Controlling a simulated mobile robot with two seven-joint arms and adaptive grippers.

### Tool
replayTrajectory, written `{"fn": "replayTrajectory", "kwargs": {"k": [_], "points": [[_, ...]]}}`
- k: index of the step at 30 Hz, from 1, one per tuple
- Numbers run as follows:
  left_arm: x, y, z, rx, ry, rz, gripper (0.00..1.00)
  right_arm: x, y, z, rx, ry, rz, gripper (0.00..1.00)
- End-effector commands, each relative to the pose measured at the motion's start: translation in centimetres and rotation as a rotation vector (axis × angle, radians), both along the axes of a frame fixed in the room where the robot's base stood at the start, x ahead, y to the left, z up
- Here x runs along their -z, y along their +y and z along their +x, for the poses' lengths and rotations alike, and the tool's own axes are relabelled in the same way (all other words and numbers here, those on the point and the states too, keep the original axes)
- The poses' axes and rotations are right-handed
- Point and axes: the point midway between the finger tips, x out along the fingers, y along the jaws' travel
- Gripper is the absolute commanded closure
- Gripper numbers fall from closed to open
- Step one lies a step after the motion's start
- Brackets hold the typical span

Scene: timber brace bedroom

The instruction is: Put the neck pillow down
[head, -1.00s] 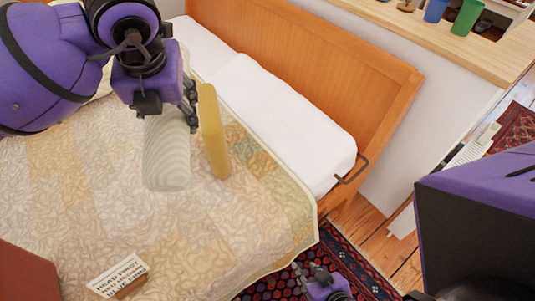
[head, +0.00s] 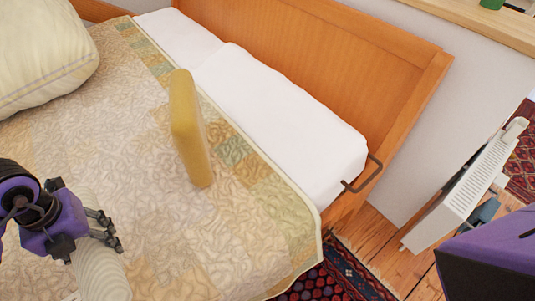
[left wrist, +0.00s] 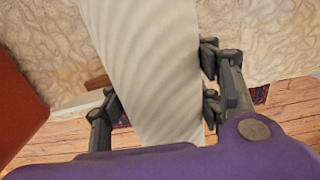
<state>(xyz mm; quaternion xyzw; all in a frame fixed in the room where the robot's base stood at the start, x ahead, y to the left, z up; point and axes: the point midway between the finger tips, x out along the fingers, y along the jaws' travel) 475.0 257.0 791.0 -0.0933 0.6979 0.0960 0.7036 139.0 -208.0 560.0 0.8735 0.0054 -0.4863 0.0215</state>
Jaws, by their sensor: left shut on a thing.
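The neck pillow (head: 103,272) looks like a pale, finely ribbed roll. My left gripper (head: 104,232) is shut on it at the lower left of the head view, over the near side of the bed. The lower end of the pillow is cut off by the frame edge. In the left wrist view the pillow (left wrist: 150,60) runs between the two fingers of my left gripper (left wrist: 160,95), one on each side. Whether it touches the bedspread (head: 240,235) cannot be told. My right gripper is not in view.
A yellow block (head: 190,130) stands upright on the bedspread. A large cream pillow (head: 45,50) lies at upper left, and white bedding (head: 285,115) runs along the wooden headboard (head: 330,55). A white radiator (head: 470,190) is at right.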

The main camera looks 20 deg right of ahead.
Motion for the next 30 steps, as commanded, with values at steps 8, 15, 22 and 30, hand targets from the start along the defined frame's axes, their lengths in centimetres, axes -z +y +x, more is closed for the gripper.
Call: {"fn": "replayTrajectory", "kwargs": {"k": [8, 15, 22, 30], "points": [[0.9, -0.3, 1.0, -0.012, 0.004, -0.012, 0.78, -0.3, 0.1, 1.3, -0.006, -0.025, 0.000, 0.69], [3.4, -4.2, 5.3, -0.010, 0.006, -0.011, 0.78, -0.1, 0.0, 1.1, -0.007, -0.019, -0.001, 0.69], [7.4, -7.0, 8.4, -0.012, 0.010, -0.008, 0.78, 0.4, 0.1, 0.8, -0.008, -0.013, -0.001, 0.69], [9.8, -8.2, 10.1, -0.011, 0.007, -0.006, 0.78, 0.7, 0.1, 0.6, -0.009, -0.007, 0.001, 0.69]]}}
